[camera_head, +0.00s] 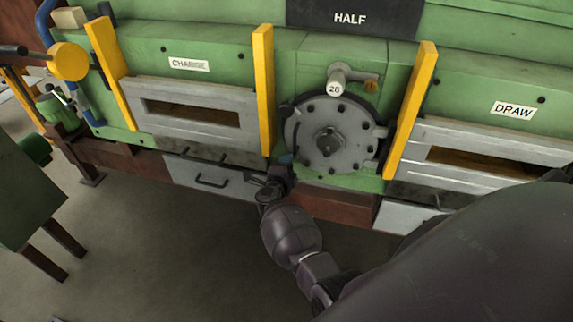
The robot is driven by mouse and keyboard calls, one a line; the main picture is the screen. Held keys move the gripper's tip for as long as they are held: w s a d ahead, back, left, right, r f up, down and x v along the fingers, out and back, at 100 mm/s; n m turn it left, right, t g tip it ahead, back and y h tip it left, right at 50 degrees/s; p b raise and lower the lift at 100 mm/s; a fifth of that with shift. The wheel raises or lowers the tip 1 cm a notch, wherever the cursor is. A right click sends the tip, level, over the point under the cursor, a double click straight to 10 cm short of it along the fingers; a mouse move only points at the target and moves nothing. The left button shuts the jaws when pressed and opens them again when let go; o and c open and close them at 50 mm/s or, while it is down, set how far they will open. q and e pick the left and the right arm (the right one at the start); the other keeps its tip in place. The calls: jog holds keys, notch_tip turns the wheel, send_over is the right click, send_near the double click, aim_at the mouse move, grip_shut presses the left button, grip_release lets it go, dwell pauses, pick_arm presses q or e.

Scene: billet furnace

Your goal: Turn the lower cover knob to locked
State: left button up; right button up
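The round grey cover (325,150), with bolts around its rim and a central hub, is set in the green furnace front. Small lugs show at its right edge. I cannot clearly make out the lower cover knob; the cover's lower left edge is partly hidden by my gripper. My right gripper (284,168) is at that lower left edge, close to or touching it, with a small bluish part at its tip. Its fingers are too small and dark to tell whether they are open or hold something. My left gripper is not in view.
A pipe fitting tagged 26 (336,88) sits above the cover. Yellow upright bars (264,90) and (411,110) flank it. The CHARGE door (190,88) is left, the DRAW door (480,135) right. A drawer (212,178) lies below left. The floor (160,250) is clear.

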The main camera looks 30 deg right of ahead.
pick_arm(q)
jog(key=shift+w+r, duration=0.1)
pick_arm(e)
jog(key=shift+s+f, duration=0.1)
jog(key=shift+f, duration=0.05)
jog(key=o, duration=0.6)
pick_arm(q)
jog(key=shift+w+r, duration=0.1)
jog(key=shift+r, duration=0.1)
pick_arm(e)
jog(key=o, duration=0.3)
jog(key=shift+a, duration=0.15)
